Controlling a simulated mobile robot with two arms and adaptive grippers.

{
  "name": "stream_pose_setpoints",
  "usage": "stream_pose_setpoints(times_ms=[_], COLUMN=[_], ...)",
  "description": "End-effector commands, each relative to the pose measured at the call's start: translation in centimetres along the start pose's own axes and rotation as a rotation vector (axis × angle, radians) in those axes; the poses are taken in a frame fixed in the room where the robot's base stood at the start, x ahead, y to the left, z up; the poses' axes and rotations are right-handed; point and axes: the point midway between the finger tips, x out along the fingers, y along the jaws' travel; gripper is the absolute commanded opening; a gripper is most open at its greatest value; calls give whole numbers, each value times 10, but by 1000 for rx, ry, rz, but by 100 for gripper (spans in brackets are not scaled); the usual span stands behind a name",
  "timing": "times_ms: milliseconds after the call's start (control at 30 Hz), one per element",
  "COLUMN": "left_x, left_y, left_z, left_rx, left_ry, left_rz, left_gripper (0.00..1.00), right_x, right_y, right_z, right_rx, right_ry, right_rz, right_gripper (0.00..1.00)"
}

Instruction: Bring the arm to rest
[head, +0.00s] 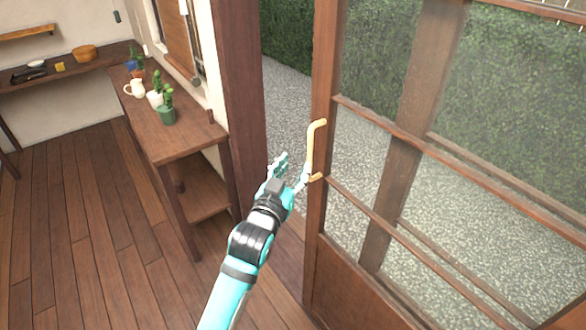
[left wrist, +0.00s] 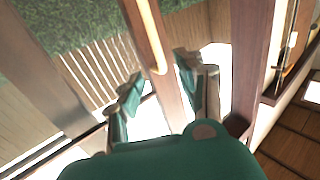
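My left arm, turquoise and black, reaches up from the bottom of the head view. Its gripper (head: 289,172) is beside the yellow handle (head: 314,150) on the wooden-framed glass door (head: 323,85). In the left wrist view the two fingers of the left gripper (left wrist: 160,88) are spread apart. The handle (left wrist: 153,38) and the door's edge show beyond the gap between them. I see nothing held. Whether a finger touches the handle I cannot tell. My right gripper is in neither view.
The doorway beside the door opens onto gravel (head: 290,95) and a hedge (head: 285,35). A wooden side table (head: 185,140) with potted cacti (head: 167,108) and a white jug (head: 136,88) stands left of the door post (head: 236,90). The plank floor (head: 85,220) at left is clear.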

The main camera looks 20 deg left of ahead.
Motion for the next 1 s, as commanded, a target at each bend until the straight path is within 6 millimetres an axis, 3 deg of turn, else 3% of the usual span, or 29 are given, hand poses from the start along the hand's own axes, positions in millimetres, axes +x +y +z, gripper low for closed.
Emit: stream_pose_setpoints(times_ms=[367, 467, 567, 767, 867, 1000], left_x=[0, 2, 3, -20, -47, -100], left_y=[0, 1, 4, 9, 9, 8], left_z=[2, 20, 66, 212, 284, 377], left_rx=[0, 4, 12, 37, 47, 61], left_ry=[-3, -35, -118, -371, -500, -677], left_rz=[0, 4, 13, 41, 54, 70], left_gripper=[38, 38, 38, 38, 38, 38], right_x=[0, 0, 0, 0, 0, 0], right_y=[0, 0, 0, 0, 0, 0], right_z=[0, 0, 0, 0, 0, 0], right_rx=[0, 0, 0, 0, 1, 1], right_ry=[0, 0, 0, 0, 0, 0], right_rz=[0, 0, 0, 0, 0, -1], right_gripper=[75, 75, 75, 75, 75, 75])
